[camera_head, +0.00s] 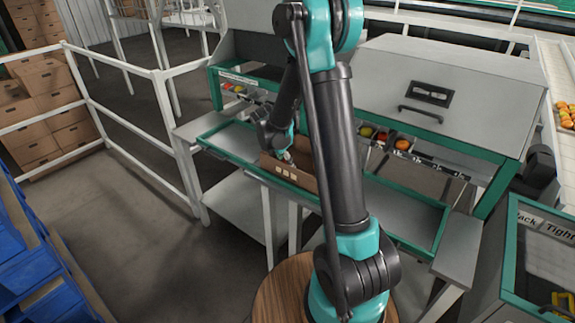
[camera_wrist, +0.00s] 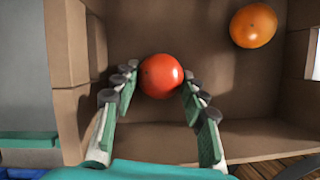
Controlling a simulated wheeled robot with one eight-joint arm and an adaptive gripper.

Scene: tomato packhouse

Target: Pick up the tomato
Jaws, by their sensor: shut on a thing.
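In the wrist view a round red tomato (camera_wrist: 161,76) sits between the fingertips of my gripper (camera_wrist: 158,82), which is shut on it. The tomato is at or just above the floor of an open cardboard box (camera_wrist: 230,142); I cannot tell whether it touches the floor. A second, orange tomato (camera_wrist: 253,26) lies apart in the box at the upper right. In the head view the box (camera_head: 292,178) stands on the green-edged bench, partly hidden by my arm. My gripper (camera_head: 286,156) reaches down into it, and the held tomato is hidden there.
The box walls rise close around my gripper. Behind the bench (camera_head: 405,205) is a grey machine (camera_head: 450,85) with several tomatoes in its slots, among them an orange one (camera_head: 402,144). A white railing (camera_head: 130,66) stands at the left. The bench is clear to the right of the box.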

